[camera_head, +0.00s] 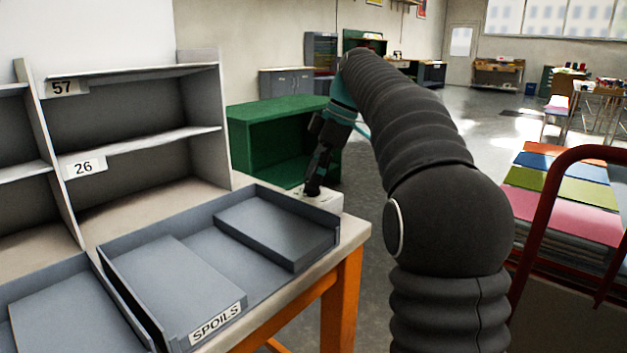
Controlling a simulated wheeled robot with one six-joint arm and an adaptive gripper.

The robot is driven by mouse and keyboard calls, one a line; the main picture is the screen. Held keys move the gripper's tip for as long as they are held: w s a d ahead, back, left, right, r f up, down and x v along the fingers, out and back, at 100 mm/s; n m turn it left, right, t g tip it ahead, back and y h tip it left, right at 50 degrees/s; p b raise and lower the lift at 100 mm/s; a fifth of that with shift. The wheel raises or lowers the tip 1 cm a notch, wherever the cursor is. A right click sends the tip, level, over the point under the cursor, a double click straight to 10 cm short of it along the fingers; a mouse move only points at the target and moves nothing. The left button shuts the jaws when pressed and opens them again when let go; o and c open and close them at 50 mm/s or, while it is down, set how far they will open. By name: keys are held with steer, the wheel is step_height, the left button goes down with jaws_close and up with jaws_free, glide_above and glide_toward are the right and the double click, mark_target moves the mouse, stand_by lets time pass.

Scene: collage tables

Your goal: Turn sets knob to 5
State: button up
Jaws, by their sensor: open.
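A small white box (326,201) sits at the right back corner of the worktable. My gripper (312,188) points down at the left part of its top. The sets knob cannot be made out; my gripper covers that part of the box. My gripper is open, but its fingertips are dark and small here. I cannot tell whether they touch the box or surround a knob. Any marks or numbers on the box are too small to read.
Grey trays, one labelled SPOILS (216,322), lie on the table left of the box. Shelves labelled 57 and 26 (83,167) stand behind. A green cabinet (262,150) is beyond the table. A red-railed cart (545,205) with coloured sheets stands right.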

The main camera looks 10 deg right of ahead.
steer(key=shift+f, duration=0.15)
steer(key=shift+c, duration=0.3)
jaws_close()
steer(key=shift+a, duration=0.1)
steer(key=m, duration=0.2)
steer(key=m+t, duration=0.1)
steer(key=m, duration=0.1)
steer(key=shift+s+m+t+h, duration=0.1)
steer(key=shift+m+t+h, duration=0.2)
steer(key=shift+m+t+h+p, duration=0.35)
steer(key=shift+m+t+h, duration=0.2)
steer(key=shift+m, duration=1.45)
